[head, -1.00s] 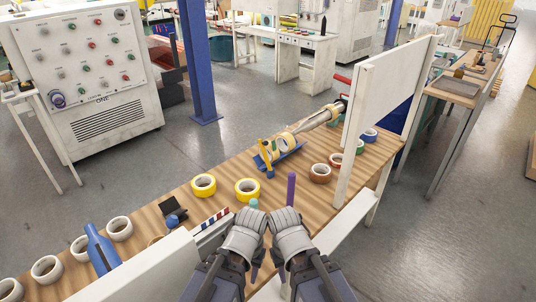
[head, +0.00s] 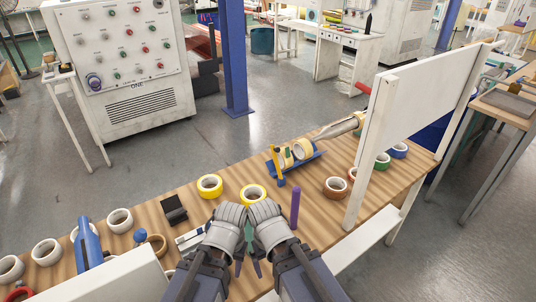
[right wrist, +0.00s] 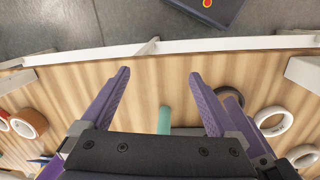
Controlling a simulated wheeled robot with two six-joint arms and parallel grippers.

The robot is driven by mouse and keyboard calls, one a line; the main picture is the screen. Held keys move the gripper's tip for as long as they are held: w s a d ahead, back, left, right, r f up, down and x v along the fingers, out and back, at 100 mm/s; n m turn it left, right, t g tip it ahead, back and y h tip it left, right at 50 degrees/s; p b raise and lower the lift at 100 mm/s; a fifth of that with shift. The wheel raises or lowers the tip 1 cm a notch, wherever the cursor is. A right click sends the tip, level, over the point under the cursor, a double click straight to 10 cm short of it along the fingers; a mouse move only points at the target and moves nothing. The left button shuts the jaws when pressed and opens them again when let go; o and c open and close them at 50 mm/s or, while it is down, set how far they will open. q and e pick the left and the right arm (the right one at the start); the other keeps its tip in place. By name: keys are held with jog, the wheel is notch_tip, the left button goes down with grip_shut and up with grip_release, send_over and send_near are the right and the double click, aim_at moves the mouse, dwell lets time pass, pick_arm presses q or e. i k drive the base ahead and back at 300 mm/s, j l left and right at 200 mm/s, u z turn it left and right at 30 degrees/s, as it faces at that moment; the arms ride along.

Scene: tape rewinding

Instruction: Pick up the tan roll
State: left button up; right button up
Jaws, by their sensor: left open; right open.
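A small tan-brown roll (head: 153,246) lies on the table, left of my grippers in the head view, beside a black block. My left gripper (head: 236,257) and right gripper (head: 264,257) hang side by side over the table's near part, both apart from the roll. In the right wrist view, my right gripper (right wrist: 159,73) has its purple fingers wide apart with nothing held between them.
White rolls (head: 120,221) and a blue tool (head: 88,243) stand at left. Two yellow rolls (head: 210,186) and a purple post (head: 295,207) are near my grippers. A blue stand (head: 298,171) holds cream rolls. A white panel (head: 420,98) borders the table at right.

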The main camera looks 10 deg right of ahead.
aim_at(285, 163)
jog(key=i+l+u, duration=0.15)
jog(key=l+u, duration=0.2)
jog(key=l, duration=0.15)
jog(key=l+u, duration=0.35)
jog(key=i+j, duration=0.1)
jog(key=i, duration=0.1)
